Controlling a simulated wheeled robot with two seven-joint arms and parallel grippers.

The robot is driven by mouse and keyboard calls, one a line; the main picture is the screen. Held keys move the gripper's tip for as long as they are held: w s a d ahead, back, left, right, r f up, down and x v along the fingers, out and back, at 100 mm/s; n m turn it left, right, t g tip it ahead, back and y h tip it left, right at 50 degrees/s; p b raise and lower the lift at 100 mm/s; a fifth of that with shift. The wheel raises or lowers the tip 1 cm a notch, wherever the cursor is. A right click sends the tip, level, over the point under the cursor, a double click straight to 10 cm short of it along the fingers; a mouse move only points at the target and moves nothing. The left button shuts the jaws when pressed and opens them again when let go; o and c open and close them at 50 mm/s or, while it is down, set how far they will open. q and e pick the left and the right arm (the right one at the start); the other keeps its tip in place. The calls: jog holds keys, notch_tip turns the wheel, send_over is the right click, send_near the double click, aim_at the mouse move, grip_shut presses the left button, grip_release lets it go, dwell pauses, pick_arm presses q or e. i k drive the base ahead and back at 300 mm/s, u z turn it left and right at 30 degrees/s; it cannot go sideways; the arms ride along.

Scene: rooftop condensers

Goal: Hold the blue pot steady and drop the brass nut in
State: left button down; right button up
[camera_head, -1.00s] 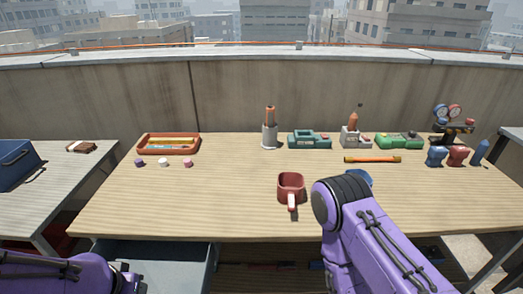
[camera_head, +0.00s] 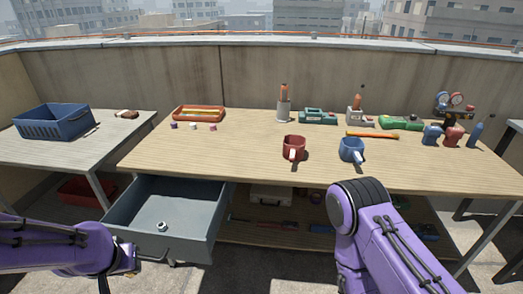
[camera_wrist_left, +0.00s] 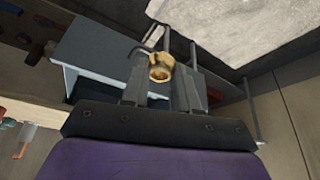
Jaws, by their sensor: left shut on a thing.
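The blue pot (camera_head: 351,149) stands upright on the bench at right of centre in the head view, its handle toward me. The brass nut (camera_wrist_left: 161,67) is between the fingers of my left gripper (camera_wrist_left: 162,88) in the left wrist view. That gripper is shut on it. In the head view my left gripper (camera_head: 130,262) is low at left, beside the open drawer's front and well away from the pot; the nut is hard to make out there. My right arm rises at lower right, but its gripper is out of view.
A red pot (camera_head: 293,147) stands left of the blue one. The open grey drawer (camera_head: 197,238) holds a small pale ring-shaped piece (camera_head: 162,226). An orange tray (camera_head: 198,114), tools and bottles line the bench's back. A blue crate (camera_head: 54,121) sits on the left table.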

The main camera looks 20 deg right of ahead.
aim_at(351, 149)
jog(key=u, duration=0.9)
jog(key=i, duration=0.7)
jog(key=z, duration=2.4)
